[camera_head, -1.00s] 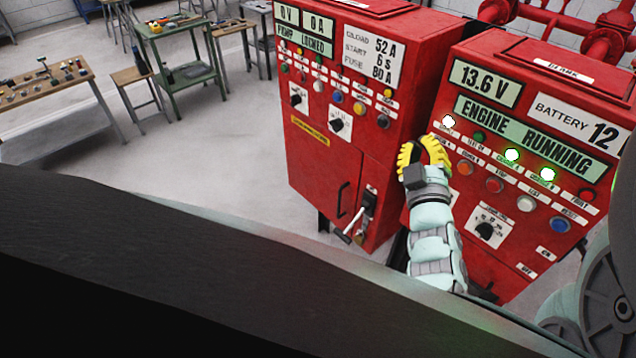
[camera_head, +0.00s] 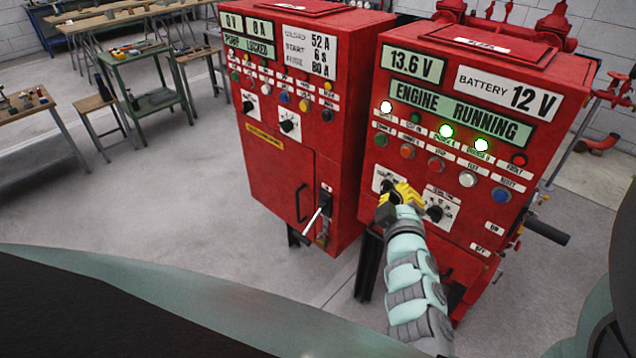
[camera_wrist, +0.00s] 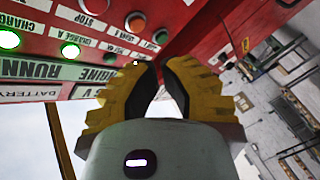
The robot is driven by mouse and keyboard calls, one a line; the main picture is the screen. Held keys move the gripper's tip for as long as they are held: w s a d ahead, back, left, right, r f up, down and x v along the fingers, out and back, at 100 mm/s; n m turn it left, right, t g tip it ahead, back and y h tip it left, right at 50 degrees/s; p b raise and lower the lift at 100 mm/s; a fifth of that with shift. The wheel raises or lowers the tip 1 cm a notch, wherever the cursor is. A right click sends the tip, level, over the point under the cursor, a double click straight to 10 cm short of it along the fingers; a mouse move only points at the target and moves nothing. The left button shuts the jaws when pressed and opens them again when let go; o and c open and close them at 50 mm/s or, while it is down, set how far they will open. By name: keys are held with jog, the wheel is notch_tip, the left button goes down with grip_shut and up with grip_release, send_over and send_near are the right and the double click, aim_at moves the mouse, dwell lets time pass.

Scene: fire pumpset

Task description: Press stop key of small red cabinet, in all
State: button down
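Two red cabinets stand side by side. The right cabinet (camera_head: 400,240) shows an ENGINE RUNNING display (camera_head: 460,113). Its button row includes a red button marked STOP (camera_head: 436,165), between an orange button (camera_head: 407,152) and a silver one (camera_head: 467,179). In the wrist view the STOP button (camera_wrist: 95,5) is partly cut off at the top edge, beside the orange button (camera_wrist: 135,22). My gripper (camera_head: 400,195), with yellow fingers, is in front of the right cabinet, below the button row, hiding part of the selector knobs. The fingertips (camera_wrist: 159,62) nearly meet, holding nothing.
The left cabinet (camera_head: 275,185) has its own displays, buttons and a lever handle (camera_head: 312,229). Red pipes (camera_head: 552,25) rise behind the right cabinet. Workbenches (camera_head: 150,98) stand at the back left. The floor (camera_head: 190,190) left of the cabinets is clear.

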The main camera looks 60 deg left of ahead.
aim_at(435, 166)
jog(key=w, duration=0.2)
jog(key=w+a, duration=0.1)
jog(key=w, duration=0.2)
jog(key=w+a, duration=0.1)
jog(key=w, duration=0.2)
jog(key=shift+w+r+p, duration=0.1)
jog(key=shift+w+p, duration=0.15)
jog(key=shift+p, duration=0.05)
jog(key=shift+d, duration=0.1)
jog(key=c, duration=1.7)
grip_release()
grip_shut()
jog(key=shift+w, duration=0.1)
jog(key=shift+w, duration=0.3)
